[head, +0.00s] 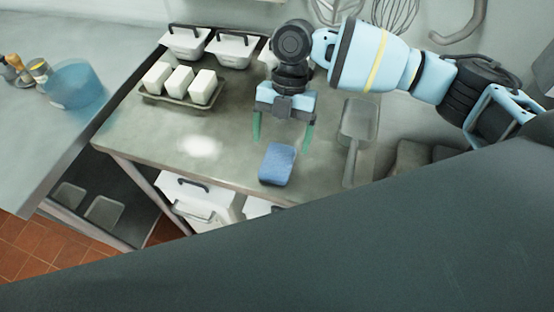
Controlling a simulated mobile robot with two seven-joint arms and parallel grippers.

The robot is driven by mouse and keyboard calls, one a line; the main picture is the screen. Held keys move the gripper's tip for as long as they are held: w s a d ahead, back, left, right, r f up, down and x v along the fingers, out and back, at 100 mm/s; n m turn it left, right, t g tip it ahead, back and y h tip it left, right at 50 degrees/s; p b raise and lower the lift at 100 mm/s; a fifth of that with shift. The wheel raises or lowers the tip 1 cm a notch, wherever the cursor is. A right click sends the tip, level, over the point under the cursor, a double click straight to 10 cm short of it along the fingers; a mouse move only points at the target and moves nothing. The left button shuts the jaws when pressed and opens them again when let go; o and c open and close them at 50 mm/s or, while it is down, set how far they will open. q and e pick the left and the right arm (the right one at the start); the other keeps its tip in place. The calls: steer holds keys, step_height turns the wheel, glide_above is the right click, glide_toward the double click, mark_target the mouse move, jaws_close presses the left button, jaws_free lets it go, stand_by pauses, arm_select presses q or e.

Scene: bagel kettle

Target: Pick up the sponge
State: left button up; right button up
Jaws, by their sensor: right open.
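A blue sponge (278,165) lies on the grey metal table (130,130) near its front edge, in the middle of the head view. My right gripper (283,133) points down behind and above the sponge. Its two green fingers are spread apart with nothing between them. The fingers appear apart from the sponge; the exact height above the table is hard to tell. My left gripper does not show.
A tray (180,102) with white blocks (179,82) and white lidded containers (232,51) stand at the back left. A metal scoop (352,140) lies right of the sponge. A blue translucent container (75,84) stands on the left counter. The table left of the sponge is clear.

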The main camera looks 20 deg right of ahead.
mark_target(278, 158)
steer(key=shift+f, duration=0.1)
steer(key=b+x, duration=0.1)
steer(key=x, duration=0.3)
steer(key=shift+s+f, duration=0.15)
steer(key=shift+f, duration=0.1)
steer(key=shift+a+f, duration=0.1)
steer(key=shift+f, duration=0.15)
steer(key=shift+r, duration=0.1)
steer(key=shift+f, duration=0.25)
steer(key=shift+c, duration=0.2)
steer(key=c, duration=1)
